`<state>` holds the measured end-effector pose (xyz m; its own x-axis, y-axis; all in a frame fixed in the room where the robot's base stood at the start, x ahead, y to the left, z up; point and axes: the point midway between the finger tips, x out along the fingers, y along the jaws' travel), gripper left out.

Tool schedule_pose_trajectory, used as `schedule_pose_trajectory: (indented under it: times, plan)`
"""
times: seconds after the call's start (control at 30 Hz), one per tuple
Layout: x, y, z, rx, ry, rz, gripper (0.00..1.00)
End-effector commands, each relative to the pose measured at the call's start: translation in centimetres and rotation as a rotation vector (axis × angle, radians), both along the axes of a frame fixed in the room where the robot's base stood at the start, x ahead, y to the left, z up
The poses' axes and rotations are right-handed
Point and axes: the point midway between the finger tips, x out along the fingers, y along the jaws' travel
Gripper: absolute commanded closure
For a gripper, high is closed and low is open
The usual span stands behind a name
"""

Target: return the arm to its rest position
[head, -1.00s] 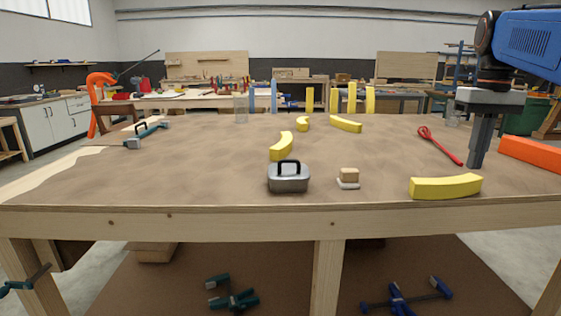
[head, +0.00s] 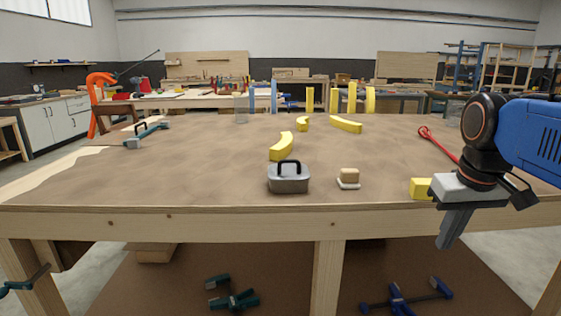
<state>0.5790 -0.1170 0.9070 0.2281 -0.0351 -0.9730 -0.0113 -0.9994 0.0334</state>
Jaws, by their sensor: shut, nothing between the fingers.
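My gripper (head: 448,244) is at the right of the head view, just off the table's near edge. Its fingers are together, with nothing between them, and point down and slightly left. The blue and black arm reaches in from the right edge of the view. The gripper and arm hide most of a yellow curved form (head: 420,188) near the table's front right; only its left end shows.
The wooden table (head: 210,165) holds a metal box with a black handle (head: 289,178), a small block stack (head: 348,178), several more yellow forms (head: 282,147) and a red tool (head: 437,143). Its front middle has free room. Clamps (head: 397,300) lie below.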

Motion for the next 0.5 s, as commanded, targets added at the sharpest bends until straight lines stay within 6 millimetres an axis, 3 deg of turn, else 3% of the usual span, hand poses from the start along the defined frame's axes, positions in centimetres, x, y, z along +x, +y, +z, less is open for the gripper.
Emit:
schedule_pose_trajectory:
  times: [0.3, 0.5]
  plan:
    - [-6.4, 3.6, -9.8, 0.015, -0.125, 0.015, 1.00]
    - [-8.5, 4.5, -13.7, 0.028, -0.172, 0.018, 1.00]
